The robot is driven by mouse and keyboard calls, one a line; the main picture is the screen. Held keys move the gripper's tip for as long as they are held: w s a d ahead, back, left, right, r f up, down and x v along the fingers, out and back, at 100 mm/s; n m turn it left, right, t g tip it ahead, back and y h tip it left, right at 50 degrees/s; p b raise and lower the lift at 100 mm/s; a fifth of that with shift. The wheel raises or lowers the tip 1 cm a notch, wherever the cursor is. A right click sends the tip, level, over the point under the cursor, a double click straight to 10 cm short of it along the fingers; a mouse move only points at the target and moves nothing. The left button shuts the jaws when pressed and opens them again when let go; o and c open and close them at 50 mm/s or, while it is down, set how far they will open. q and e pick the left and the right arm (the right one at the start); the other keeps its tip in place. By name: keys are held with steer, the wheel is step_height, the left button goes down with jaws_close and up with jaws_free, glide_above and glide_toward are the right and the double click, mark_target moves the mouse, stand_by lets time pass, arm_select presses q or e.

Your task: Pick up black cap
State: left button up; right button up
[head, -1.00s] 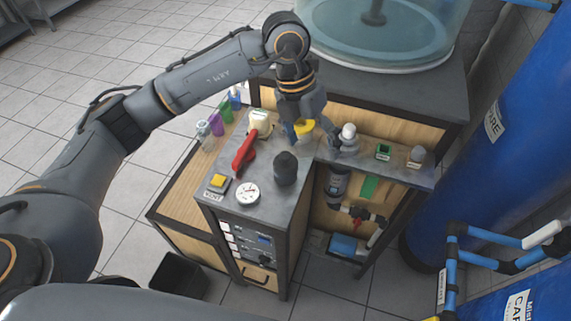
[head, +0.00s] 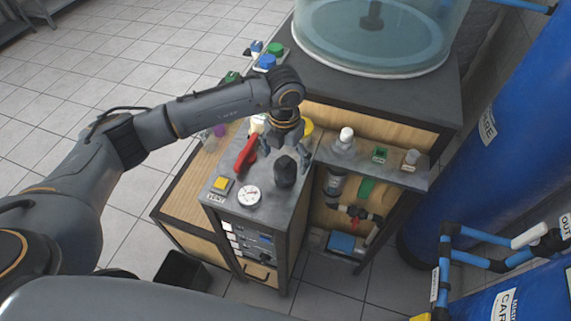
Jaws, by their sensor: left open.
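The black cap (head: 286,172) stands upright on the grey top of the rack cabinet (head: 243,216), near its right edge. My left gripper (head: 284,165) points down just above and behind the cap. Its fingers are spread, one to the left of the cap and one near its right side. It is open and empty. I cannot tell whether a finger touches the cap. My right gripper is not in view.
A red handle (head: 246,153), a white gauge (head: 248,195) and a yellow button (head: 220,184) sit left of the cap. A white-topped bottle (head: 345,142) and a green item (head: 380,154) stand on the right shelf. A glass tank (head: 375,40) stands behind.

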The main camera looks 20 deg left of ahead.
mark_target(285, 169)
arm_select(q)
step_height(285, 169, down, 2)
steer(key=shift+w+f+p, duration=0.1)
steer(key=shift+f+p, duration=0.05)
steer(key=shift+p, duration=0.3)
steer(key=shift+f, duration=0.5)
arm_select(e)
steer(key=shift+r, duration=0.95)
arm_select(q)
steer(key=shift+c, duration=0.2)
steer(key=c, duration=1.2)
steer(key=shift+o, duration=0.2)
